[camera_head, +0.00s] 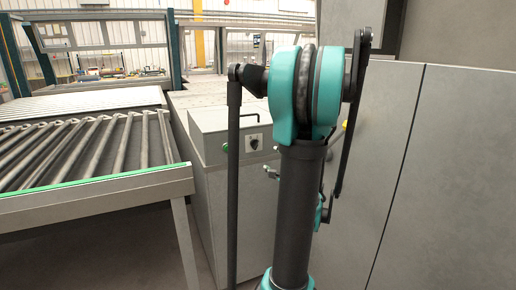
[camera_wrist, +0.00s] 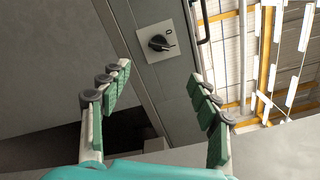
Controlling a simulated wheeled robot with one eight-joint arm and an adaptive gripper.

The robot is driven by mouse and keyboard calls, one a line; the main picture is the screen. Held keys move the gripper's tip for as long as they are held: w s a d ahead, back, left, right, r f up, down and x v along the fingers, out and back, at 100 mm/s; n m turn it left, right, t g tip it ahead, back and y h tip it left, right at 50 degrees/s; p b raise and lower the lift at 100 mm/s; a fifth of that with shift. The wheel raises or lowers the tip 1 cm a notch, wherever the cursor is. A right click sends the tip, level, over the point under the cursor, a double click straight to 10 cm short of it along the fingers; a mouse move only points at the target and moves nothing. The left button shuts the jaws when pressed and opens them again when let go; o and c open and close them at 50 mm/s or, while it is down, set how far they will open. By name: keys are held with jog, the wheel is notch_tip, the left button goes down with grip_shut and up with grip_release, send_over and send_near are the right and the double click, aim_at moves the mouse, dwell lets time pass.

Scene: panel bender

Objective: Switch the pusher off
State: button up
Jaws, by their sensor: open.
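A dark rotary switch (camera_wrist: 160,43) on a light square plate is mounted on a grey metal panel in the wrist view. An O mark shows at the plate's upper right, and the knob lies roughly sideways in the picture. My gripper (camera_wrist: 160,71) is open and empty, with its fingers spread left and right below the switch. It appears apart from the knob. In the head view a rotary switch (camera_head: 254,142) sits on the front of a grey control box (camera_head: 215,135). I cannot tell for sure that it is the same switch. My arm hides most of the gripper there.
A green button (camera_head: 226,148) sits left of the switch. A roller conveyor (camera_head: 85,150) with a green edge stands at the left. A large grey cabinet (camera_head: 440,160) fills the right side. A dark handle (camera_wrist: 201,22) is right of the panel in the wrist view.

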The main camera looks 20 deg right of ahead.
aim_at(257, 146)
jog(key=w, duration=1.6)
jog(key=shift+a, duration=0.35)
jog(key=c, duration=1.2)
